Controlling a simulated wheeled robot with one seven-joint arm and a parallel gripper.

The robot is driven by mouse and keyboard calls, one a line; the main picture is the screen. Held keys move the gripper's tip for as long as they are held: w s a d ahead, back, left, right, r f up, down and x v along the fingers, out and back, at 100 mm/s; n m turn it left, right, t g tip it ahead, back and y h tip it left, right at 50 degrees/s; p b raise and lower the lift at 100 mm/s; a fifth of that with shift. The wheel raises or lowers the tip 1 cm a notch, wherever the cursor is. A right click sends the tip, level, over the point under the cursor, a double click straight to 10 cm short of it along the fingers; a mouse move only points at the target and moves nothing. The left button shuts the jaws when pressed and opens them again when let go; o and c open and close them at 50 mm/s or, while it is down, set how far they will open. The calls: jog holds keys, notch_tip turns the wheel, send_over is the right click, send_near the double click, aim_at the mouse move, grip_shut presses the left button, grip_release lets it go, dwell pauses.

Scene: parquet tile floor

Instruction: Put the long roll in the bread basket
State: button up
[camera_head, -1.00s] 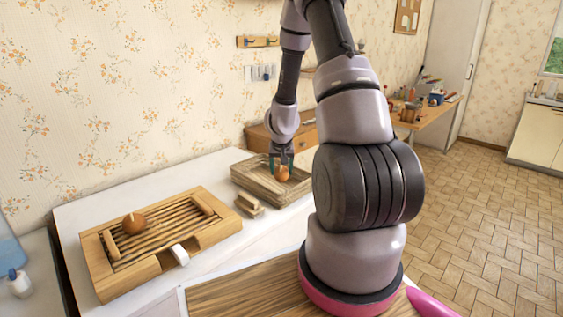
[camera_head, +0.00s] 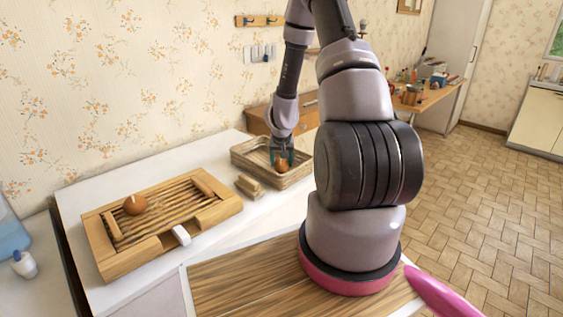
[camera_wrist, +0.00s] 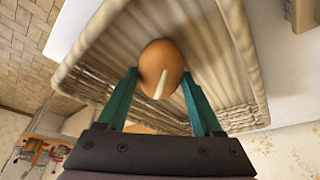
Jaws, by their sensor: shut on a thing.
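My gripper (camera_head: 282,157) is shut on a brown roll (camera_head: 283,166) with a pale slash on top. In the wrist view the roll (camera_wrist: 161,68) sits between the teal fingertips of my gripper (camera_wrist: 158,88); it looks oval there, and its full length is hard to tell. The wicker bread basket (camera_head: 240,160) is directly beneath and around the roll; its ribbed floor and woven wall (camera_wrist: 245,95) fill much of the wrist view. The roll is low over the basket floor; whether it touches is unclear. No other bread shows in the basket.
A slatted wooden board (camera_head: 105,262) with another brown roll (camera_head: 135,204) lies left on the white counter (camera_head: 75,200). Small tan blocks (camera_head: 249,186) lie beside the basket's left front. A wall stands behind. A desk with clutter (camera_head: 430,90) is far right.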

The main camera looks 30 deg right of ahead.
jog(key=shift+f, duration=0.35)
jog(key=o, duration=1.4)
jog(key=shift+r, duration=0.1)
jog(key=shift+r, duration=1.4)
jog(key=shift+r, duration=0.1)
jog(key=shift+r, duration=1.9)
